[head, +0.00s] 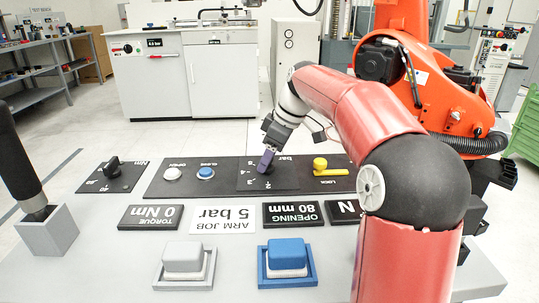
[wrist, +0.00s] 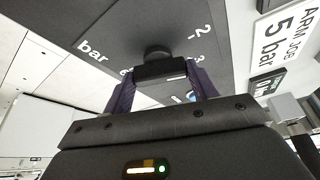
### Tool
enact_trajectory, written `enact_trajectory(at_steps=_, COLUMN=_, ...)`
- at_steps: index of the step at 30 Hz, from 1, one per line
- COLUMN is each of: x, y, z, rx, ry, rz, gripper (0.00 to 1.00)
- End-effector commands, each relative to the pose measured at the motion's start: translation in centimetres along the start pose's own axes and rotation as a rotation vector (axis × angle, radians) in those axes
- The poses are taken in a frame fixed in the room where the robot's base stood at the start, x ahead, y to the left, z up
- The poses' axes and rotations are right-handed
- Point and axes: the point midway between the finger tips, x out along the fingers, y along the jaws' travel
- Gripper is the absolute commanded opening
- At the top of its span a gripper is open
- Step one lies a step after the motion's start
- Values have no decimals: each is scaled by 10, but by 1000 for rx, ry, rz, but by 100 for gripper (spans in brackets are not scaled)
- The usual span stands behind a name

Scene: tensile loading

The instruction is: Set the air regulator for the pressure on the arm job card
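The air regulator is a dark dial plate (head: 285,183) marked "bar", with a black knob (head: 265,169) at its middle. The wrist view shows the knob (wrist: 160,68) between my two purple fingers, with figures 2 and 3 to its right and 6 to its left. My gripper (wrist: 161,75) appears shut on the knob, a fingertip against each end of its bar. A short white mark is on the bar's right part; the figure it points to is hidden by a finger. The white arm job card (head: 222,219) reads 5 bar; it also shows in the wrist view (wrist: 285,32).
Left of the regulator are a blue button (head: 205,173), a white button (head: 173,173) and an Nm dial (head: 113,174). A yellow lock lever (head: 328,168) is to its right. Black displays (head: 292,213) and two large push-buttons (head: 286,262) stand in front.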

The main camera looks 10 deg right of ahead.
Motion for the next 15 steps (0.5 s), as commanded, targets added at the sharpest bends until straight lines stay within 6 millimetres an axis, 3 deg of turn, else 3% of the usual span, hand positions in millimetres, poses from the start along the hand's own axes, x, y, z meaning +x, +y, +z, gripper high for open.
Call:
enact_trajectory(at_steps=1, x=0, y=0, z=0, rx=0, ry=0, rz=0, gripper=51)
enact_trajectory(at_steps=5, x=0, y=0, z=0, rx=0, ry=0, rz=0, gripper=35)
enact_trajectory(at_steps=15, x=0, y=-1, z=0, rx=50, ry=-1, rz=22, gripper=35)
